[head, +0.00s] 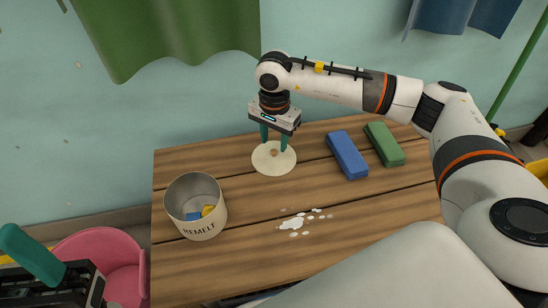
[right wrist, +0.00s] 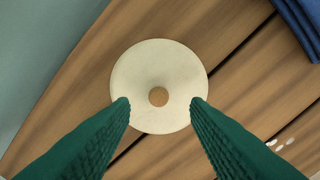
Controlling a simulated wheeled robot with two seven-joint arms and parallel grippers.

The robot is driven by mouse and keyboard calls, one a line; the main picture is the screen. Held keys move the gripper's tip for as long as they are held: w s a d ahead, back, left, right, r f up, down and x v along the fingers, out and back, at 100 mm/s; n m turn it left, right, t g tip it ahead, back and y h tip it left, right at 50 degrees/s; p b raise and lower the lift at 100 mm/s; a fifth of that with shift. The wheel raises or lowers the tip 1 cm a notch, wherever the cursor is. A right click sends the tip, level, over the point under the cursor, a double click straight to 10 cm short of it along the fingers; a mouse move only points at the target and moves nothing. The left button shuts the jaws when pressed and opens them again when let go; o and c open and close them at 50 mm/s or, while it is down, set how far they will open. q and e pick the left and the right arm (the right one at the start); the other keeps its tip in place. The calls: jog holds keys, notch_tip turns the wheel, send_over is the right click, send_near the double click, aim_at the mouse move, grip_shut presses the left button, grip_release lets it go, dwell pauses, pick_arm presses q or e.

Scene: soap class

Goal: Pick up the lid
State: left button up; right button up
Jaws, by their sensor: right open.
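The lid (head: 262,163) is a round, cream disc with a small brown knob at its middle, lying flat on the wooden table near the back edge. My right gripper (head: 274,147) points down over it, open and empty, with green fingers on either side of the knob. In the right wrist view the lid (right wrist: 160,65) is centred ahead of the fingertips (right wrist: 160,103), and its knob shows between and slightly above them. Whether the fingertips touch the lid I cannot tell. My left gripper (head: 38,262) shows only partly at the lower left, one green finger visible.
A metal pot marked REMELT (head: 203,228) stands at the table's left, with blue and yellow pieces inside. A blue block (head: 347,155) and a green block (head: 384,144) lie right of the lid. White spots (head: 297,222) mark the front. A pink chair (head: 105,260) stands left of the table.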

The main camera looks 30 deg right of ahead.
aim_at(274, 151)
notch_tip(274, 151, down, 4)
jog(key=shift+w+r+b, duration=0.1)
jog(key=shift+b, duration=0.5)
jog(key=shift+r, duration=0.1)
grip_shut()
